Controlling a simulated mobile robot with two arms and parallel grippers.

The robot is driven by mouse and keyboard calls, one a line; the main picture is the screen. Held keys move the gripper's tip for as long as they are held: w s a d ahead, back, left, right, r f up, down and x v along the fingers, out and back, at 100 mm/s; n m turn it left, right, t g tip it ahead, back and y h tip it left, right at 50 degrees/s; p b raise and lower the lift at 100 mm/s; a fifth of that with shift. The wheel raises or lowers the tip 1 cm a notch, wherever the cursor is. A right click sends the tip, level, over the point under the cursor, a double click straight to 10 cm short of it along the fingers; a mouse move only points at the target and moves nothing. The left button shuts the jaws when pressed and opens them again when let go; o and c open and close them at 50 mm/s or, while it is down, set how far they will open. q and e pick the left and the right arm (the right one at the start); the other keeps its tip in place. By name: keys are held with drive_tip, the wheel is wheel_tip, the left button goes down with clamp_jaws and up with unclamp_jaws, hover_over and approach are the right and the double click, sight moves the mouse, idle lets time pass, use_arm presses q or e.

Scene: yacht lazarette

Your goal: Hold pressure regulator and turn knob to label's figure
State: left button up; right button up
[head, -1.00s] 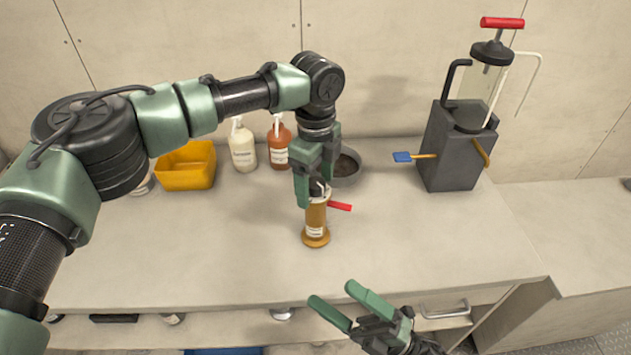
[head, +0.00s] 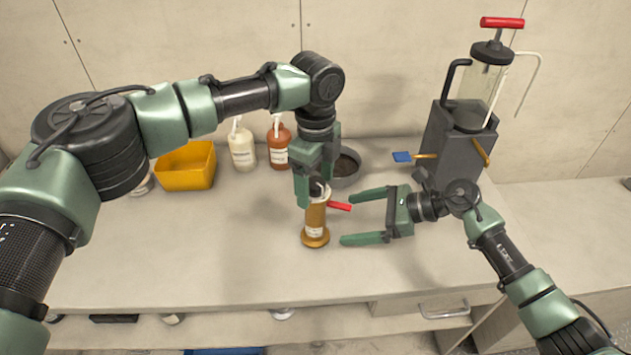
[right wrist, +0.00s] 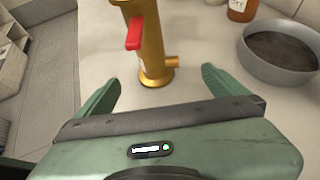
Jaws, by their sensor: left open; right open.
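The pressure regulator (head: 316,222) is a brass upright body on a round base, with a white label low on its front and a red lever (head: 339,206) pointing right. It stands on the counter. My left gripper (head: 316,190) is open and points down at the regulator's top, which it partly hides, including any knob. My right gripper (head: 348,217) is open and level, its fingers pointing left towards the regulator from the right. In the right wrist view the regulator (right wrist: 152,55) stands ahead of the open fingertips, between their lines. The label's figure is too small to read.
A grey bowl (head: 347,165) stands just behind the regulator. A yellow bin (head: 186,166), a white pump bottle (head: 242,148) and an orange one (head: 279,148) stand at the back left. A grey stand with a clear cylinder (head: 457,150) is at the back right. The front counter is clear.

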sight(321, 223)
drive_tip(key=x, duration=0.9)
drive_tip(key=shift+a, duration=0.25)
drive_tip(key=c, duration=1.3)
drive_tip(key=o, duration=1.3)
drive_tip(key=shift+c, duration=0.2)
drive_tip(key=shift+d, duration=0.15)
drive_tip(key=shift+s+d+r, duration=0.2)
drive_tip(key=shift+d+r, duration=0.15)
drive_tip(key=shift+d, duration=0.2)
drive_tip(key=shift+w+a+f, duration=0.1)
drive_tip(key=shift+a, duration=0.2)
drive_tip(key=shift+w+a+f, duration=0.1)
drive_tip(key=shift+a+f, duration=0.1)
drive_tip(key=shift+a, duration=0.1)
